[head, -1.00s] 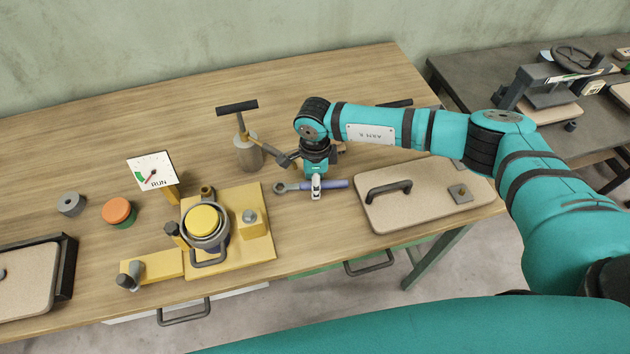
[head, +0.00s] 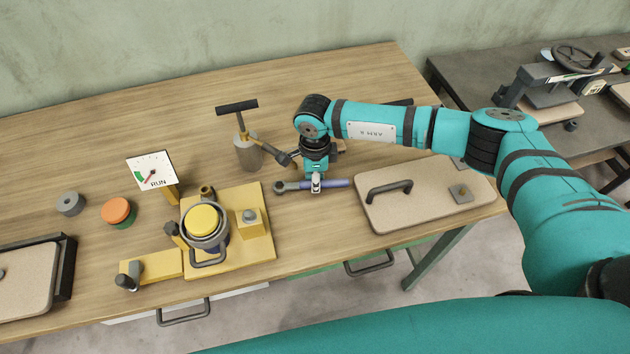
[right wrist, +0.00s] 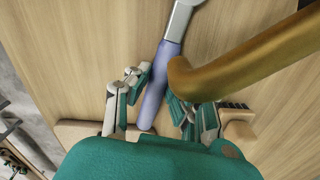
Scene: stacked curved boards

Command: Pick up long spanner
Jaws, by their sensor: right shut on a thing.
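The long spanner (head: 338,183) lies across the wooden table, its grey ring end to the left and its blue-purple handle to the right. My right gripper (head: 316,186) comes down on it from above and is shut on it near the middle. In the right wrist view the spanner's handle (right wrist: 157,95) runs between the two fingers of the gripper (right wrist: 160,92). I cannot tell whether the spanner is clear of the table top. My left gripper does not show.
A grey cylinder (head: 248,152) holding upright tools stands just left of the gripper; a brown-gold handle (right wrist: 240,65) crosses close by in the wrist view. A beige board with a dark handle (head: 420,204) lies to the right. A yellow fixture (head: 262,250) sits to the left.

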